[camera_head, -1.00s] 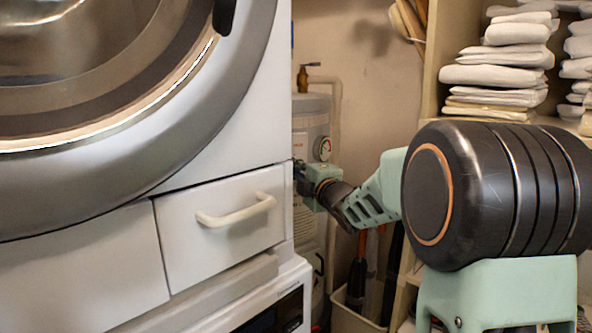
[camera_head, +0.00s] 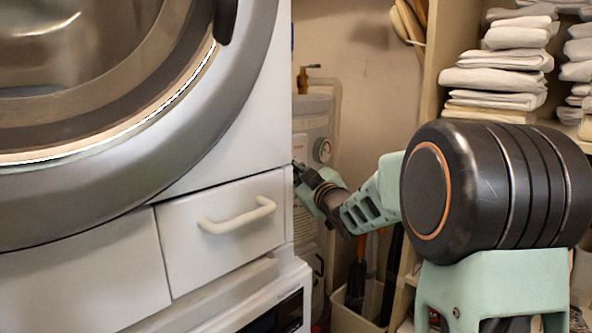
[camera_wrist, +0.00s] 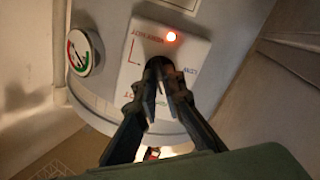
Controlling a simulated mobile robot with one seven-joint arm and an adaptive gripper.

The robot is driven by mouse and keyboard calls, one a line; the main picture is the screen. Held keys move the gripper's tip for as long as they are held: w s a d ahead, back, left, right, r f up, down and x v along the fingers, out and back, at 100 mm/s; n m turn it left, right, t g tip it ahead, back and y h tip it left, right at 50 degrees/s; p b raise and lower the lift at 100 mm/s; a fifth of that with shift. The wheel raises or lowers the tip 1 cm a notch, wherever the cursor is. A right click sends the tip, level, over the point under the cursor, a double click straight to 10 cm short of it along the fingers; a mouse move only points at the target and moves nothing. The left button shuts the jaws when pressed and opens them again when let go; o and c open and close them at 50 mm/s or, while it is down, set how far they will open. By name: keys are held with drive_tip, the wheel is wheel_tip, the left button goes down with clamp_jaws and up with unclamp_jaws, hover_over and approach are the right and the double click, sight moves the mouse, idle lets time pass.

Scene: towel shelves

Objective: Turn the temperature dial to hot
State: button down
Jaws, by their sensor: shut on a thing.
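The temperature dial (camera_wrist: 156,64) is a dark knob on a white panel (camera_wrist: 135,78) of the grey water heater in the wrist view, mostly hidden between my fingertips. My gripper (camera_wrist: 160,76) is shut on it. The dial's pointer direction cannot be made out. In the head view my gripper (camera_head: 298,172) reaches behind the white machine's edge, which hides the dial and panel.
A round gauge (camera_wrist: 80,52) sits beside the panel, also seen in the head view (camera_head: 323,150). The white washing machine (camera_head: 240,150) stands close on the left. Shelves with folded towels (camera_head: 497,65) are on the right. A bin (camera_head: 357,312) stands below my arm.

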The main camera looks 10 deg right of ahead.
drive_tip(key=m+p, duration=0.2)
drive_tip(key=m, duration=0.4)
drive_tip(key=shift+m, duration=0.4)
drive_tip(key=m+p, duration=0.1)
drive_tip(key=m, duration=0.2)
drive_tip(key=shift+f+m+h+p, duration=0.1)
drive_tip(key=shift+m+h+p, duration=0.3)
drive_tip(key=shift+m, duration=1.1)
drive_tip(key=c, duration=2)
unclamp_jaws()
drive_tip(key=shift+c, duration=0.2)
drive_tip(key=shift+s, duration=0.1)
drive_tip(key=s+d, duration=0.2)
drive_tip(key=s, duration=0.9)
drive_tip(key=shift+s+d, duration=0.15)
drive_tip(key=shift+s, duration=0.15)
drive_tip(key=shift+f, duration=0.1)
